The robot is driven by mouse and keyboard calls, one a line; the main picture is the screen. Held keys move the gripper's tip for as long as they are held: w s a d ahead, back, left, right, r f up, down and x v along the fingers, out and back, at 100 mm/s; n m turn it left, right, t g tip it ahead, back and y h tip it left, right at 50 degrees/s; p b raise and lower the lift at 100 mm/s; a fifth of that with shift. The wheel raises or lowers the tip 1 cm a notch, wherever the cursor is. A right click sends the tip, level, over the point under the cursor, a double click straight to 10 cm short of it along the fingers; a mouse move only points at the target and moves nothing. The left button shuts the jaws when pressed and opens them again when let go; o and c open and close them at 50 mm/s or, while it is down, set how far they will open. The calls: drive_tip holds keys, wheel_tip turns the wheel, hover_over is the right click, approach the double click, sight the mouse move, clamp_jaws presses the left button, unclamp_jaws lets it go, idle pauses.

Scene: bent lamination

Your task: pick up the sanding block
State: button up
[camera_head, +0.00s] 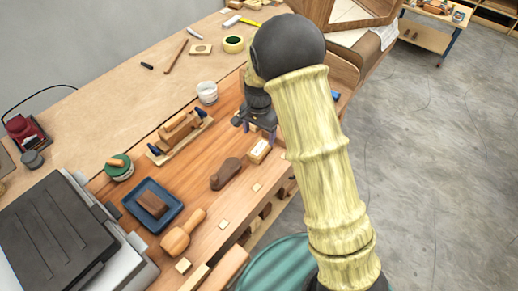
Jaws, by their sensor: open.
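A small pale block with a darker patch on top (259,151) lies on the reddish-brown bench top near its right edge; it looks like the sanding block, though the view is too small to be sure. My gripper (259,131) is open, pointing down just above and behind this block in the picture. Its fingers look apart from the block, and nothing shows between them. My arm crosses the view to the right of the block and hides part of the bench edge.
A dark brown rounded wooden tool (225,174) lies left of the block. A white tub (207,93) stands behind. Small pale squares dot the front edge.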

sight(259, 148)
wheel_tip(259, 148, down, 3)
drive_tip(key=shift+f, duration=0.15)
drive_tip(key=shift+f+p, duration=1.2)
drive_tip(key=shift+f, duration=1.4)
drive_tip(key=shift+d, duration=0.1)
drive_tip(key=c, duration=1.1)
